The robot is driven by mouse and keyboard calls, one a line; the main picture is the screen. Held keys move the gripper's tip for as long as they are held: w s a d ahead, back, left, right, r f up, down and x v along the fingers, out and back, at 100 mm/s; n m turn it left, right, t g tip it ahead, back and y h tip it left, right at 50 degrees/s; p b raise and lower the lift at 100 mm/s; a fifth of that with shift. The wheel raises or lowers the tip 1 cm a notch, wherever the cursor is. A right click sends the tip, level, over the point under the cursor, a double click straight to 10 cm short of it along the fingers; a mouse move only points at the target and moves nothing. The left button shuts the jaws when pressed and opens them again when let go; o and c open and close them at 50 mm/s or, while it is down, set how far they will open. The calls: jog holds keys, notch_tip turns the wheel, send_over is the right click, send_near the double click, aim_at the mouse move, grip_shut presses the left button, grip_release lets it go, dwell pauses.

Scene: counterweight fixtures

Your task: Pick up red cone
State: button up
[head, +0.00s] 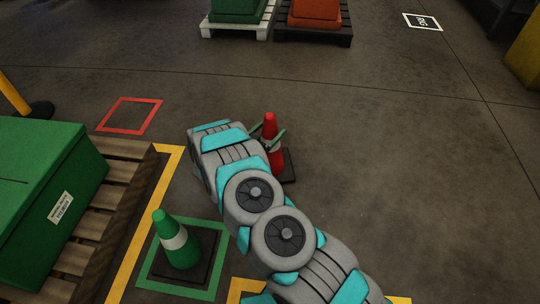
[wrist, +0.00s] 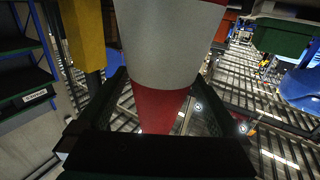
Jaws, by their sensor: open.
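The red cone (head: 270,124) with a white band stands upright on a dark square base, just beyond the end of my arm in the head view. In the wrist view the cone (wrist: 160,105) fills the middle, its white band large and close. My gripper (head: 268,134) is open, with one finger on each side of the cone near the band. In the wrist view the gripper (wrist: 162,88) also straddles the cone; I cannot tell whether the fingers touch it. My arm hides part of the cone's lower left side and base.
A green cone (head: 180,240) stands in a green floor square (head: 214,285). A green crate (head: 50,170) on a wooden pallet (head: 120,185) is at left. An empty red square (head: 130,101) lies beyond. Floor right of the red cone is clear.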

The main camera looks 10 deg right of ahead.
jog(key=x, duration=0.2)
jog(key=shift+w+d, duration=0.15)
jog(key=shift+d, duration=0.1)
grip_shut()
dwell(0.6)
